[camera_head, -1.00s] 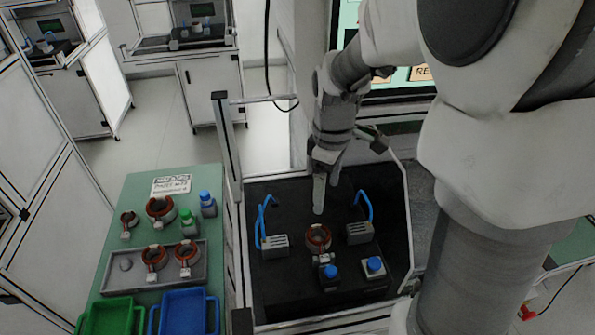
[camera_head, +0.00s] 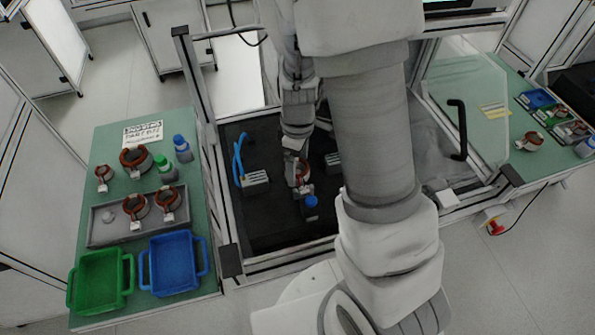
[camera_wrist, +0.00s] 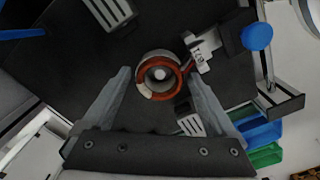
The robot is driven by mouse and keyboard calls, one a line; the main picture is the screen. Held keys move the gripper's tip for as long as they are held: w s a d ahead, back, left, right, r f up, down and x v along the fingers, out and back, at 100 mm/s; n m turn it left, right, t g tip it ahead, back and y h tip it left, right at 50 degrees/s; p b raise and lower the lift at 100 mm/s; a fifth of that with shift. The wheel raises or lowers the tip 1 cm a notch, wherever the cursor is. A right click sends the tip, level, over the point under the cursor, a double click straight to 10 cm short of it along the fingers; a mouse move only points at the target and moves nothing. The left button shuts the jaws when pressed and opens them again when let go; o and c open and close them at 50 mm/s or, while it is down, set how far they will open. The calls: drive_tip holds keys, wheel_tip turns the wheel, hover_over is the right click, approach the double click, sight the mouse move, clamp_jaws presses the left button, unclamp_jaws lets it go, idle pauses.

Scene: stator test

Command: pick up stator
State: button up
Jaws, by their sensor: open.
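A stator (camera_wrist: 160,76), a ring with copper-red windings and a grey connector block, sits on the black test bed between the clamps. In the head view this stator (camera_head: 302,176) is partly hidden by my arm. My gripper (camera_wrist: 165,85) is open, with one finger on each side of the stator in the wrist view and nothing held. I cannot tell the gap in height between the fingertips and the stator. In the head view my gripper (camera_head: 293,158) is just above and behind the stator, its fingers hard to make out.
A clamp with a blue handle (camera_head: 240,160) stands left of the stator, and a blue button (camera_head: 312,201) stands in front. The left green table holds more stators in a grey tray (camera_head: 108,228), bottles, a green bin (camera_head: 100,280) and a blue bin (camera_head: 172,262). Frame posts edge the bed.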

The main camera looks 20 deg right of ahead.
drive_tip(key=shift+f, duration=0.55)
clamp_jaws()
